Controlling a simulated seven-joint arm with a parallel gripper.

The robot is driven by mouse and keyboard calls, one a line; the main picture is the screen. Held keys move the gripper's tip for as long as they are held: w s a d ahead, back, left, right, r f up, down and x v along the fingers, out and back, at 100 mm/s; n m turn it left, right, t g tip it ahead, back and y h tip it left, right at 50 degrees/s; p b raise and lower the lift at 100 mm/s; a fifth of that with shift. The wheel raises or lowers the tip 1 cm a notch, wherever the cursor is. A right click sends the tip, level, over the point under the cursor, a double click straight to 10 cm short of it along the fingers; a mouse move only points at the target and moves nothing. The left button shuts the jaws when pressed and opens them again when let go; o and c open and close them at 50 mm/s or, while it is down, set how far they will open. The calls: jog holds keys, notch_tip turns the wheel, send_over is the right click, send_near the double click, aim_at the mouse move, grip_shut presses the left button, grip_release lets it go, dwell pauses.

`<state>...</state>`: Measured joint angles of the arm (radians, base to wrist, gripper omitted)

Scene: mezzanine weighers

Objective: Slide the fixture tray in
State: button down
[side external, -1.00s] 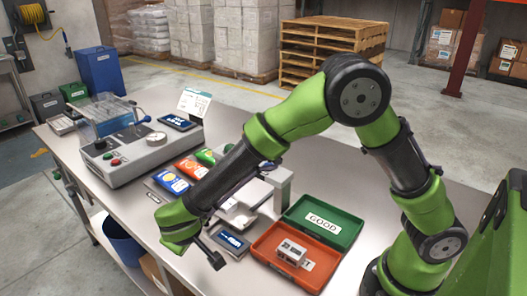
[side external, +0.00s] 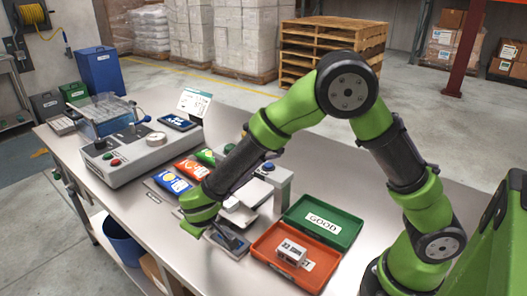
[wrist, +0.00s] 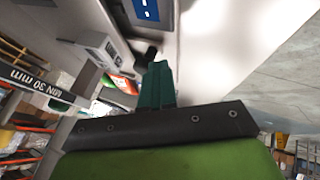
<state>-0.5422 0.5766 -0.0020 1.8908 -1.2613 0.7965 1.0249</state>
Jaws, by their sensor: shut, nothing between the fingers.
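A small pale grey fixture (side external: 277,181) with a blue-topped knob stands mid-bench. A light flat plate (side external: 240,214), which looks like the fixture tray, sticks out at its front left; my arm hides part of it. My gripper (side external: 236,245) is shut and empty, low over the bench in front of the plate, by a small display unit. I cannot tell whether it touches anything. In the wrist view my gripper's teal fingers (wrist: 157,84) are together, with a blue display (wrist: 146,9) beyond them. The tray is not clear in that view.
A green GOOD tray (side external: 325,220) and an orange tray (side external: 270,242) holding a small grey part (side external: 291,252) lie to the right. Coloured packets (side external: 173,182) and a grey machine (side external: 130,152) are to the left. The bench's front edge is close to my gripper.

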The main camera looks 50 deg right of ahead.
aim_at(234, 199)
jog(key=d, duration=1.1)
jog(key=shift+d, duration=0.1)
